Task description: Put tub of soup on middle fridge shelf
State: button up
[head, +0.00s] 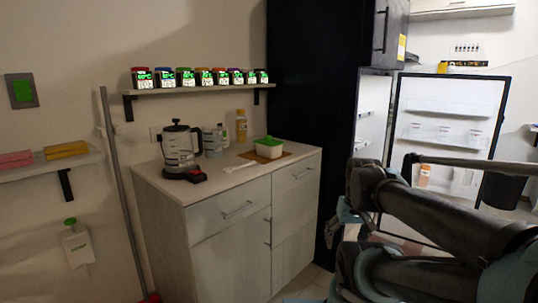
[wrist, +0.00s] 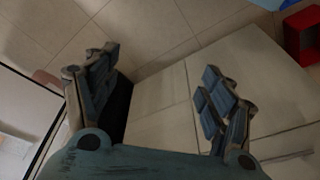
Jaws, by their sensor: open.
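A white tub with a green lid (head: 269,148), which looks like the tub of soup, stands upright on a brown board on the counter. The black fridge (head: 312,70) stands right of the counter with its door (head: 452,98) swung open. Only a narrow strip of the lit interior (head: 371,115) shows, with shelf edges; I cannot make out the middle shelf clearly. My gripper (wrist: 160,68) is open and empty in the wrist view, fingers wide apart over floor tiles and a pale panel. It is away from the tub, which does not show in the wrist view.
The counter (head: 228,180) also holds a kettle (head: 180,145), canisters (head: 212,140) and a yellow bottle (head: 241,125). A wall shelf (head: 200,90) with several spice dispensers hangs above. My arm crosses in front of the open door. A red box (wrist: 302,35) shows in the wrist view.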

jog(key=shift+o, duration=0.5)
jog(key=w+a+r+n+t+y, duration=0.1)
jog(key=w+a+r+n+y, duration=0.1)
jog(key=w+a, duration=0.4)
notch_tip(320, 180, up, 2)
jog(key=w+y, duration=0.1)
jog(key=w, duration=0.1)
jog(key=shift+w+a+n, duration=0.25)
jog(key=shift+w+n, duration=0.05)
jog(key=n+t+y, duration=0.7)
jog(key=y, duration=0.2)
send_near(278, 148)
jog(key=x, duration=1.1)
jog(key=shift+f, duration=0.1)
jog(key=shift+x, duration=2.7)
jog(key=shift+d+f, duration=0.1)
jog(key=c, duration=2.2)
jog(key=shift+o, duration=0.2)
